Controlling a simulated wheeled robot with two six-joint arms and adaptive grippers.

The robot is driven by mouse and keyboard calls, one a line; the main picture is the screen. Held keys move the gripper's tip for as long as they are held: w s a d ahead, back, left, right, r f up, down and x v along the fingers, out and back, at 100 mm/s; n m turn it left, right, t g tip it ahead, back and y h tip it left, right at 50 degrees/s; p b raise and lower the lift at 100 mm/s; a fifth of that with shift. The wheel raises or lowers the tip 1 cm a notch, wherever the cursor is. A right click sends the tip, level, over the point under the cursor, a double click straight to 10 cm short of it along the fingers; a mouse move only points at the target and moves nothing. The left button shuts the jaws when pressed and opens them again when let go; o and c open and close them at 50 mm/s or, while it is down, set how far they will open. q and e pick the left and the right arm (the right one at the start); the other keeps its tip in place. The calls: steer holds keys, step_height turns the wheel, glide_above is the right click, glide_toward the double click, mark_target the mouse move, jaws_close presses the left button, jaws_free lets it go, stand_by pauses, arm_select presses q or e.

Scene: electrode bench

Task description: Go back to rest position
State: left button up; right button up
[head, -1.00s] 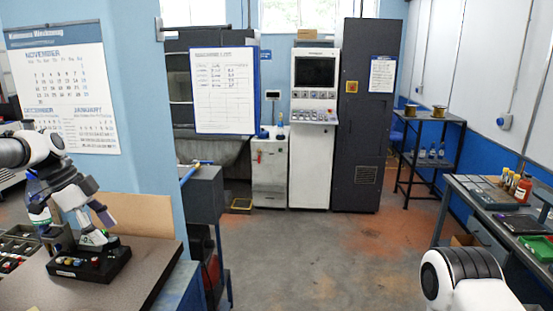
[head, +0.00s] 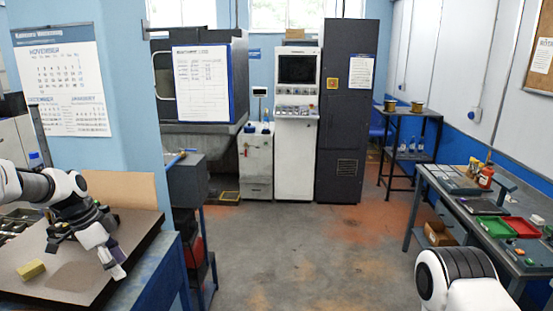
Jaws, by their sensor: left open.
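My left gripper (head: 88,258) is at the lower left, above the grey-topped bench (head: 135,262). Its fingers point down and are spread apart, with nothing seen between them. A small yellow block (head: 31,270) lies on the bench, to the left of the gripper and apart from it. My left arm comes in from the left edge and covers part of the bench behind it. Of my right arm, only a white link with black bands (head: 455,277) shows at the lower right. My right gripper is out of view.
A tan panel (head: 122,190) stands at the bench's back edge. A right-hand workbench (head: 452,196) holds red (head: 520,227) and green (head: 497,227) trays and a red bottle (head: 486,177). The grey floor (head: 320,250) between the benches is clear. Cabinets (head: 345,110) stand at the back.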

arm_select(q)
steer(key=s+d+f+n+y+b, duration=0.1)
steer(key=s+d+f+n, duration=0.3)
steer(key=f, duration=0.6)
steer(key=s+d+f+y+b, duration=0.1)
steer(key=s+d+f, duration=0.1)
steer(key=s+f, duration=0.55)
steer(key=s+d+f+n+y+b, duration=0.1)
steer(key=s+d+f+n, duration=0.2)
steer(key=f, duration=0.8)
steer(key=s+d+f+n+b, duration=0.1)
steer(key=s+d+f+n, duration=0.1)
steer(key=s, duration=1)
steer(key=s+d+f+n+b, duration=0.1)
steer(key=s+f+n, duration=0.3)
steer(key=s, duration=0.8)
step_height(320, 180, down, 3)
steer(key=shift+d+r+g+y+b, duration=0.1)
steer(key=shift+d+g+y+b, duration=0.2)
steer(key=shift+d+g+y, duration=0.1)
arm_select(e)
steer(key=f, duration=0.5)
steer(key=shift+s+d+f, duration=0.15)
steer(key=shift+s+f, duration=0.15)
steer(key=shift+f, duration=0.05)
arm_select(q)
steer(key=shift+s, duration=0.1)
